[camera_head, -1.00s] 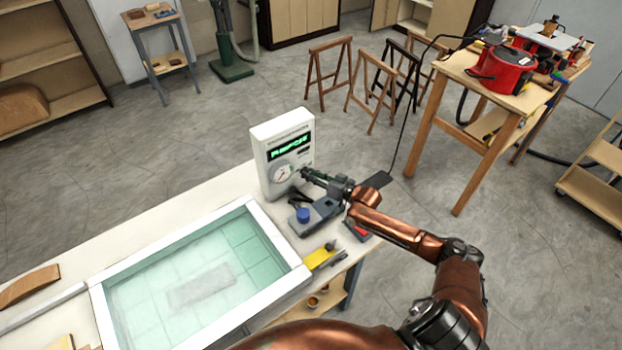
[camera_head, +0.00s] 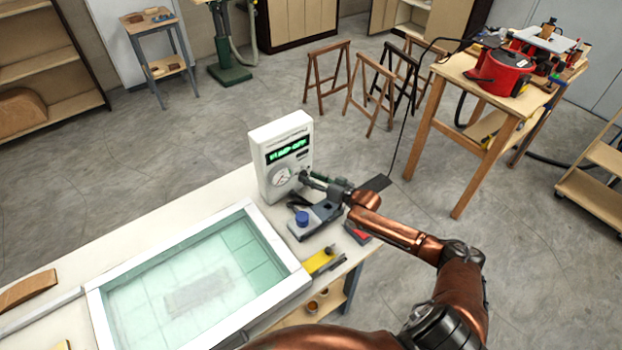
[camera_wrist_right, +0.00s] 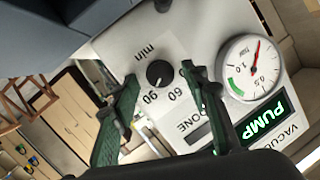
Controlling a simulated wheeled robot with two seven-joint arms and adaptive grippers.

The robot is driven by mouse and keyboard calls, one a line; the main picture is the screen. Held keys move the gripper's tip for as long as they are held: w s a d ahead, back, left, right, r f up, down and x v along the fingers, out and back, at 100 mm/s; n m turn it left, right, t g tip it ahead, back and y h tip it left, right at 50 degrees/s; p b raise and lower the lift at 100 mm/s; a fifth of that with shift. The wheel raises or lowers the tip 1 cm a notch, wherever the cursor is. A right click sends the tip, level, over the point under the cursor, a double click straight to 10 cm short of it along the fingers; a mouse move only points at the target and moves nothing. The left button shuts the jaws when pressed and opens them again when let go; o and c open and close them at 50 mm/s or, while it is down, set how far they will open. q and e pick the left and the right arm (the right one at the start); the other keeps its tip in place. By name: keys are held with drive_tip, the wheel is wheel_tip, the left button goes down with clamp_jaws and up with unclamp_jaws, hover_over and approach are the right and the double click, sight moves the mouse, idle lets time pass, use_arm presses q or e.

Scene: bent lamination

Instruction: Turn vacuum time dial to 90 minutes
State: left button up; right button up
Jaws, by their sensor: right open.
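The vacuum control box (camera_head: 268,152) is a white upright panel at the back corner of the workbench, with a green lit display and a round gauge (camera_head: 281,178). In the right wrist view the black time dial (camera_wrist_right: 159,73) sits on the white panel, near the printed "min", "90" and "60". Its pointer setting is too small to read surely. My right gripper (camera_wrist_right: 160,76) is open, its two green fingers on either side of the dial; contact is not clear. In the head view my right gripper (camera_head: 311,178) reaches the box's front right side. My left gripper is out of view.
The white-framed vacuum press (camera_head: 277,232) with a clear top fills the bench front. A pump with a blue cap (camera_head: 302,218) stands just below my right gripper, and a yellow tool (camera_head: 318,262) lies near the bench edge. The gauge (camera_wrist_right: 250,68) is close beside the right finger.

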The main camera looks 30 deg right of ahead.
drive_tip(key=v, duration=1.2)
idle(0.5)
